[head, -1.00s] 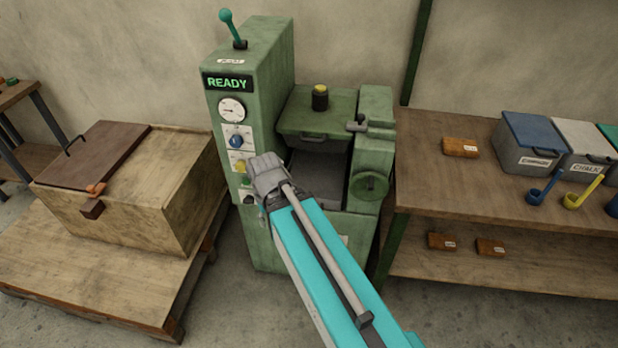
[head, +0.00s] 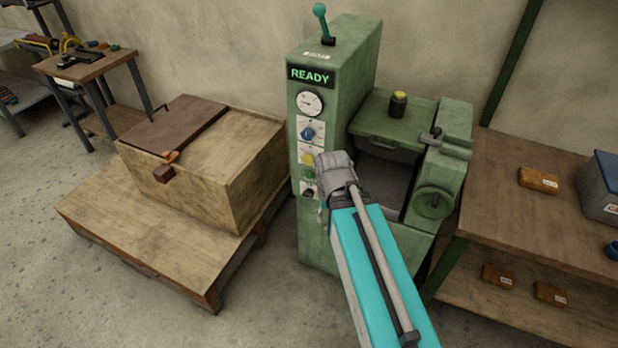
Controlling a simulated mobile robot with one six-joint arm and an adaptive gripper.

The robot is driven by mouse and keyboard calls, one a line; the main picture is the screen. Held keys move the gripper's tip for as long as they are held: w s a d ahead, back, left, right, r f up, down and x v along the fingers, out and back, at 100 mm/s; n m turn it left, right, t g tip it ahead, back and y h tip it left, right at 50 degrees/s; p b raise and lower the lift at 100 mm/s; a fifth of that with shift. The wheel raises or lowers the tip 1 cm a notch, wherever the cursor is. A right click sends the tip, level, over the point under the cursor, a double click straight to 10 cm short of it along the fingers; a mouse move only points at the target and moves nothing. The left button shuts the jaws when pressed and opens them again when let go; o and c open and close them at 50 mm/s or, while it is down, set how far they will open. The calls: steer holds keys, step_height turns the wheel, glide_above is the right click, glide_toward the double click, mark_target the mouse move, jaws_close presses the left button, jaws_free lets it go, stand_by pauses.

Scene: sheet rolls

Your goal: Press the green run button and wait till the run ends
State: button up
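The green machine (head: 335,95) stands against the wall, and its display (head: 310,75) reads READY in green letters. On its front panel, below a round gauge (head: 309,103), are a blue knob (head: 307,133), a yellow control (head: 307,159) and the green button (head: 308,174). My gripper (head: 323,193) is in front of the machine, just right of the green button in the picture. Its fingers are mostly hidden behind my wrist, so I cannot tell whether they are open or whether they touch the panel.
A wooden chest (head: 240,155) with a dark lid sits on a low platform (head: 150,225) at left. A workbench (head: 500,220) with an orange-brown block (head: 538,178) and a blue-lidded bin (head: 604,190) stands at right. The floor at front left is clear.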

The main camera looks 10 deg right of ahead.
jaws_close()
stand_by(1.4)
